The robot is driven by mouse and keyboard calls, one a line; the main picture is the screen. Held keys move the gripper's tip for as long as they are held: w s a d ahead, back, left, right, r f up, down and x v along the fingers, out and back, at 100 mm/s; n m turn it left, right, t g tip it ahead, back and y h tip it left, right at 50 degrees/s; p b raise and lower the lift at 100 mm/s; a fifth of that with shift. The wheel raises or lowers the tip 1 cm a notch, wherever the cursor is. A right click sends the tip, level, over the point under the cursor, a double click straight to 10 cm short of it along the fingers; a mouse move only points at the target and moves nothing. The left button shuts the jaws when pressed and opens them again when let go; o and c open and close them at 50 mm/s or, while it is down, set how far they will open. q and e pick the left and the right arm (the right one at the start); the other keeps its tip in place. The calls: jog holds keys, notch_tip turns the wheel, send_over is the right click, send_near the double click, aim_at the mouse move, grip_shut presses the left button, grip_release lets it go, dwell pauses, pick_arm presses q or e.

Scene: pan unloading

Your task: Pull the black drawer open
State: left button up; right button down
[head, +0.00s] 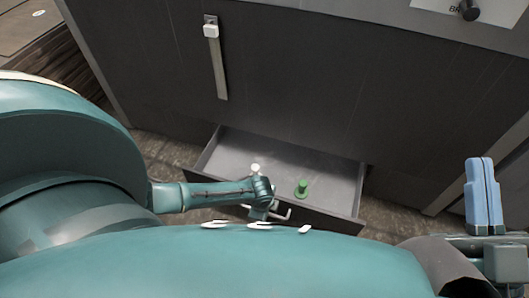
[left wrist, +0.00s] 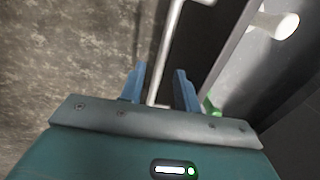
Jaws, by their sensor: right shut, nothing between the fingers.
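The black drawer (head: 338,222) stands pulled out from the dark cabinet front, its grey inside showing. Its metal bar handle (head: 285,214) is on the front panel, partly hidden by my left arm. In the left wrist view the handle bar (left wrist: 172,45) runs between the two blue fingers of my left gripper (left wrist: 160,80). The fingers are apart, with a gap on each side of the bar. In the head view my left gripper (head: 260,211) is small and partly hidden at the drawer front. My right gripper (head: 482,192) is shut and empty, far right of the drawer.
A green object (head: 302,189) and a white object (head: 255,169) are in the drawer. The cabinet front (head: 300,80) rises behind it, with another long metal handle (head: 218,65) at upper left. Brown mottled floor (left wrist: 60,50) shows beside the drawer.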

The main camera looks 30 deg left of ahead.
pick_arm(q)
jog(key=shift+f, duration=0.35)
pick_arm(e)
jog(key=shift+r+n, duration=0.3)
jog(key=shift+r, duration=0.05)
pick_arm(q)
grip_shut()
